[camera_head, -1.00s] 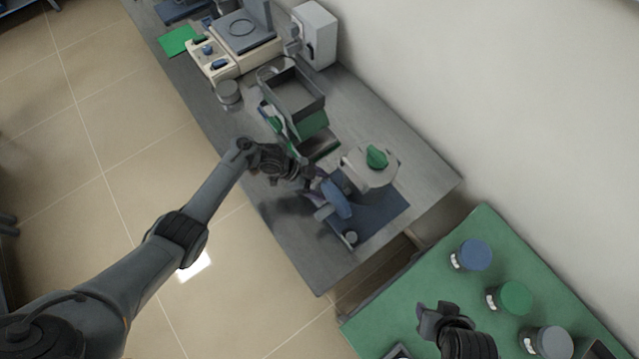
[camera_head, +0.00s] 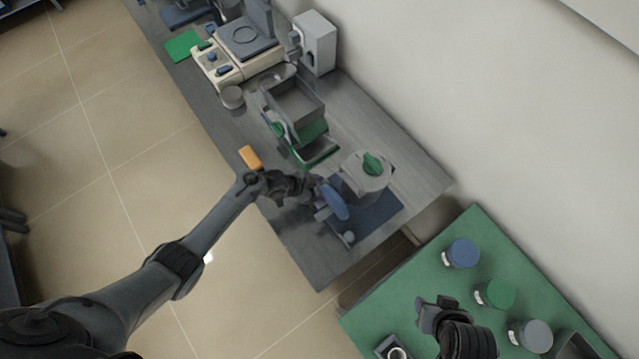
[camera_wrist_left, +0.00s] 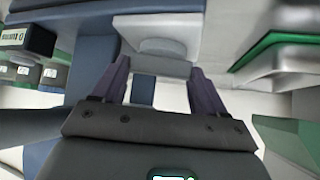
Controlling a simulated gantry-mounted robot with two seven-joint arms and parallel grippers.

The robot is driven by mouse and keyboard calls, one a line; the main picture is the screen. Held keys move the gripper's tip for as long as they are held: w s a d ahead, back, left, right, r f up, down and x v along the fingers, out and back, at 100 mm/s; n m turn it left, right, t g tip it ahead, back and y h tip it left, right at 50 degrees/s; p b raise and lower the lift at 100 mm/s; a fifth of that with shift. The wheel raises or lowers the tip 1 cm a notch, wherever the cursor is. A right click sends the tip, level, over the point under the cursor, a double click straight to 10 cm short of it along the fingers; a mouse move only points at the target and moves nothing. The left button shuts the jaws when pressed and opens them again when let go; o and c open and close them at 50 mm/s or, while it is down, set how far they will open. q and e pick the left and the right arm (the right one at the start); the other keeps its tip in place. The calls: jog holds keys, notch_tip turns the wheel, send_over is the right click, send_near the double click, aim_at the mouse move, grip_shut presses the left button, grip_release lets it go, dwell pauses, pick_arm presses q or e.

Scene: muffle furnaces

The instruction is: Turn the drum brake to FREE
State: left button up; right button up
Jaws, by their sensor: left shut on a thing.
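A round grey drum (camera_head: 353,180) with a green knob (camera_head: 373,163) on top stands on a blue mat (camera_head: 378,218) near the bench's front end. A blue rounded part (camera_head: 333,201) sits on its left side. My left gripper (camera_head: 314,188) is at this side, shut on a part of the device. In the left wrist view its purple fingers (camera_wrist_left: 160,88) stand either side of a pale grey block (camera_wrist_left: 160,58). Which exact part is gripped is hard to tell, and no brake marking is readable. My right gripper (camera_head: 434,304) looks open and empty above the green table.
A grey hopper on a green base (camera_head: 312,132), an orange block (camera_head: 250,157) and a grey jar (camera_head: 232,97) lie further back along the bench. The green table (camera_head: 400,300) holds blue, green and grey lidded jars. The floor left of the bench is clear.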

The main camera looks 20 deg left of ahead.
pick_arm(q)
jog(key=shift+s+d+r+n+t+y+p, duration=0.15)
jog(key=shift+n+t+y+p, duration=0.4)
jog(key=shift+n+p, duration=0.4)
jog(key=shift+n, duration=0.25)
jog(key=o, duration=1)
jog(key=shift+o, duration=0.3)
